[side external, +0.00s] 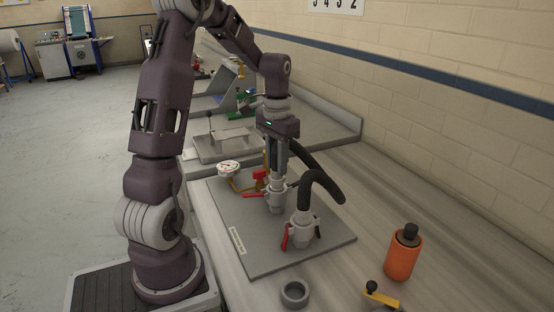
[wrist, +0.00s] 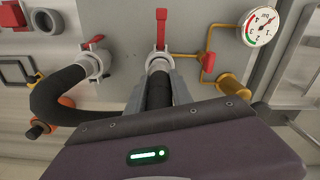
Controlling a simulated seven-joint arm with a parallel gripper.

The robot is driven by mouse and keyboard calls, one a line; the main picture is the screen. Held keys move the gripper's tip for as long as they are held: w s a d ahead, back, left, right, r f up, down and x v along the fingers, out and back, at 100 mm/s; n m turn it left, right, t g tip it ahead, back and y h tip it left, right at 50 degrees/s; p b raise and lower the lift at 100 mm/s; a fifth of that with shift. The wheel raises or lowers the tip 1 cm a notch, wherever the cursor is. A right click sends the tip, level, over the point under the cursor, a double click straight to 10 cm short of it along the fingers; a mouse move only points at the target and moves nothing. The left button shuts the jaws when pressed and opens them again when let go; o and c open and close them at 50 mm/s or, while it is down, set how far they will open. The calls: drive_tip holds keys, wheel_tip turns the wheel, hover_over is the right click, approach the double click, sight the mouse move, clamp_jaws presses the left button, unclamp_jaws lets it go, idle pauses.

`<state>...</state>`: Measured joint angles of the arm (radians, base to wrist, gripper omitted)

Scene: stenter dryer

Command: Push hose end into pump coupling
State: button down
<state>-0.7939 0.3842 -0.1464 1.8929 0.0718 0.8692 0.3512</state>
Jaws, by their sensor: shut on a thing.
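The black hose (side external: 325,180) arches from the near coupling (side external: 303,233) up and back to my gripper (side external: 276,172). In the wrist view, the hose (wrist: 58,92) loops from the left coupling (wrist: 93,64) round to my gripper (wrist: 158,92). My gripper points down and is shut on the hose end, its fingers either side of it. The hose end is right over the pump coupling (side external: 275,203), in line with it. The pump coupling (wrist: 157,58) has a red lever standing out from it. The fingers hide the join, so I cannot tell how deep the end sits.
A pressure gauge (side external: 229,168), brass pipe and red valve (side external: 260,174) stand close behind the pump coupling. On the bench are an orange bottle (side external: 403,255), a grey ring (side external: 295,294) and a yellow part (side external: 379,296). The plate's front left is clear.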

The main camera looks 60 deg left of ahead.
drive_tip(key=shift+f, duration=1.05)
drive_tip(key=c, duration=1.1)
unclamp_jaws()
drive_tip(key=shift+o, duration=0.2)
wheel_tip(320, 180, up, 7)
drive_tip(key=shift+r, duration=0.1)
